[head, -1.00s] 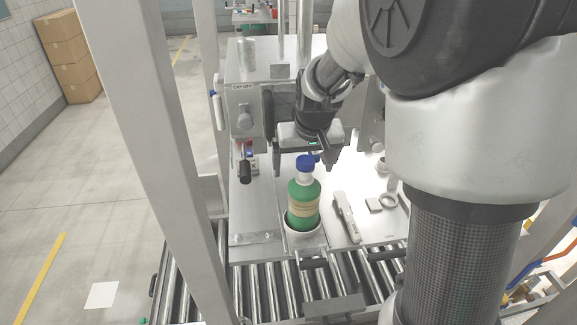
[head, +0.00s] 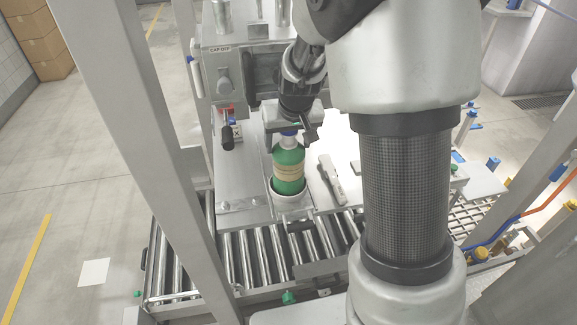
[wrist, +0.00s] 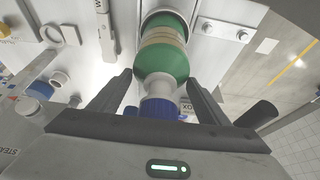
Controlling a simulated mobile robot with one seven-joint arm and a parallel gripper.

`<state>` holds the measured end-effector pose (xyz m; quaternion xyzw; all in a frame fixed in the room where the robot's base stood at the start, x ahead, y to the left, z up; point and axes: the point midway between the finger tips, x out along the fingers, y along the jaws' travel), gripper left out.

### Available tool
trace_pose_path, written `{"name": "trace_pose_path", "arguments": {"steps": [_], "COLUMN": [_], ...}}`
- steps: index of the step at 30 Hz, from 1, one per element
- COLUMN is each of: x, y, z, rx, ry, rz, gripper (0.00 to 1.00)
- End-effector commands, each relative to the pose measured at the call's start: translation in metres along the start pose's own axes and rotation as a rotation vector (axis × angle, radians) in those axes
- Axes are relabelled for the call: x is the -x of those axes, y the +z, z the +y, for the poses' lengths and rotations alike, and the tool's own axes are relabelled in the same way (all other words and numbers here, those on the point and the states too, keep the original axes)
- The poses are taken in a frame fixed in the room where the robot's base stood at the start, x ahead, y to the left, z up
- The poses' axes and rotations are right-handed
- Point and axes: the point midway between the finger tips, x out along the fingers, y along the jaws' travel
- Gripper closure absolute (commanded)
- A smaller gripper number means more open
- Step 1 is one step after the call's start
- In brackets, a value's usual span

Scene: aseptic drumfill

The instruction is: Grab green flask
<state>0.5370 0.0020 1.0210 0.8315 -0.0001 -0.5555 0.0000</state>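The green flask (head: 288,170) has a cream label band, a white neck and a blue cap. It stands upright in a white round holder (head: 290,196) on the steel worktop. In the wrist view the flask (wrist: 162,62) points its blue cap (wrist: 161,107) toward my gripper. My gripper (wrist: 160,92) is open, with one dark finger on each side of the flask's neck, and gaps show on both sides. In the head view my gripper (head: 287,138) is over the flask's top and hides part of the cap.
A white handheld tool (head: 331,178) lies right of the flask. Behind is a panel marked CAP OFF (head: 222,75). A roller conveyor (head: 255,250) runs in front. A grey frame post (head: 120,130) stands at the left. A black-handled lever (head: 228,132) is left of my gripper.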

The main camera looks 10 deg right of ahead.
Motion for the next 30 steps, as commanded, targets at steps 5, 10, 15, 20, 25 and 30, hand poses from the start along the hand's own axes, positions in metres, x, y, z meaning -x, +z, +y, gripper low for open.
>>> {"name": "trace_pose_path", "arguments": {"steps": [5, 10, 15, 20, 25, 30], "x": [0.0, 0.0, 0.002, 0.004, 0.016, 0.04], "y": [0.0, 0.0, -0.002, -0.004, -0.009, -0.019], "z": [0.0, 0.0, 0.0, 0.0, -0.001, 0.0], "rx": [0.0, 0.0, 0.0, 0.0, 0.0, 0.001], "ry": [0.0, 0.0, 0.0, 0.0, -0.001, -0.001], "rz": [0.0, 0.0, 0.005, 0.006, 0.009, 0.01], "gripper": [0.66, 0.93, 0.93, 0.93, 0.93, 0.93]}}
